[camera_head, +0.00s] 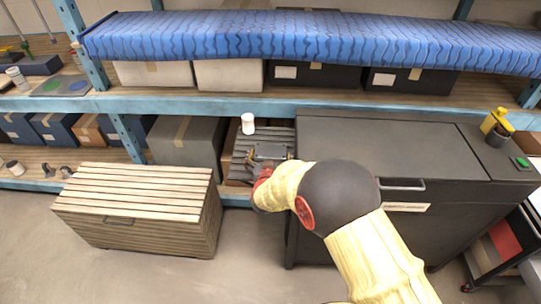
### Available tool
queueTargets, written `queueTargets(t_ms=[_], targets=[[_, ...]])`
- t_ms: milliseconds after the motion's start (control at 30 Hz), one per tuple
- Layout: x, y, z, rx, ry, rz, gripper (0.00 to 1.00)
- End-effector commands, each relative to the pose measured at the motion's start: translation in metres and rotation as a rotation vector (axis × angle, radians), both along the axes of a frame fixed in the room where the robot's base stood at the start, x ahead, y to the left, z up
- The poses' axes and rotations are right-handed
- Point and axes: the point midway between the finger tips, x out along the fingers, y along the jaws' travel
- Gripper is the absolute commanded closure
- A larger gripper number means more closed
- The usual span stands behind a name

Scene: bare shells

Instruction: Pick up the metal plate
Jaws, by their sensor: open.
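My gripper (262,168) is in the middle of the view, at the end of my cream and dark arm. It is over a grey slatted surface (240,150) beside the dark cabinet. A small grey, flat-topped rectangular piece (269,151) shows right at my gripper. I cannot tell whether it is the metal plate or part of my gripper. My gripper is open, though its fingers are small and partly hidden by my wrist. Contact with anything cannot be made out.
A slatted wooden chest (135,190) stands on the left. A large dark cabinet (420,150) stands on the right. A white cup (248,124) stands behind my gripper. Shelves with boxes and a blue patterned roll (310,38) cross the back. Clear floor shows at front left.

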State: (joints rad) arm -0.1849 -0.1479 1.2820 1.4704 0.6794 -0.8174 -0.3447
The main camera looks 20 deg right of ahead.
Motion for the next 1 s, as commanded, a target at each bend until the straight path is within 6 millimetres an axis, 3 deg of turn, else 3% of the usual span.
queueTargets(t_ms=[100,400,1000], targets=[[0.0111,-0.0033,-0.0026,0.0,-0.002,0.0,0.0],[0.0138,-0.0037,-0.0016,0.0,-0.002,0.002,0.01],[0.0136,-0.0037,-0.0015,0.001,-0.002,0.002,0.35]])
